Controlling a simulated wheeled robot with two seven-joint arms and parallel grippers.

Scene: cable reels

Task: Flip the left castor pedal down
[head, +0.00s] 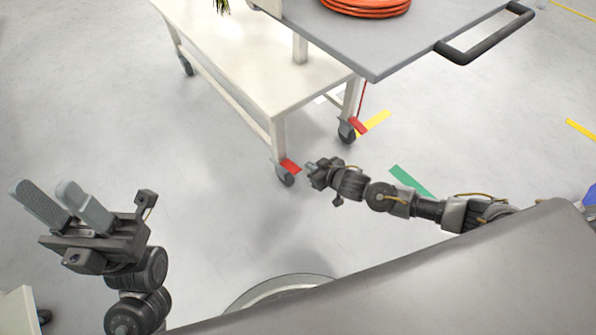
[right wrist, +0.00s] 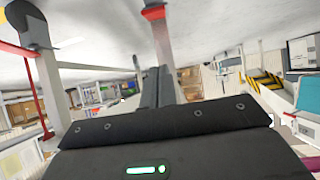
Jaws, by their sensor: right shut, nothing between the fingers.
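The left castor (head: 286,176) is a dark wheel under the near leg of the cream cart, with a red pedal (head: 291,167) sticking out to its right. I cannot tell the pedal's tilt. In the right wrist view, which is upside down, a red pedal (right wrist: 154,11) shows beyond my fingers. The right castor (head: 346,132) also has a red pedal (head: 358,125). My right gripper (head: 310,168) is shut and empty, just right of the left pedal; contact cannot be made out. My left gripper (head: 50,195) is open and empty, far from the cart.
The cart (head: 265,85) has a low side rail. A grey tabletop (head: 400,45) with a black handle (head: 487,35) and an orange cable coil (head: 365,5) overhangs above right. Yellow (head: 374,122) and green (head: 411,182) tape mark the floor. The floor left of the cart is clear.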

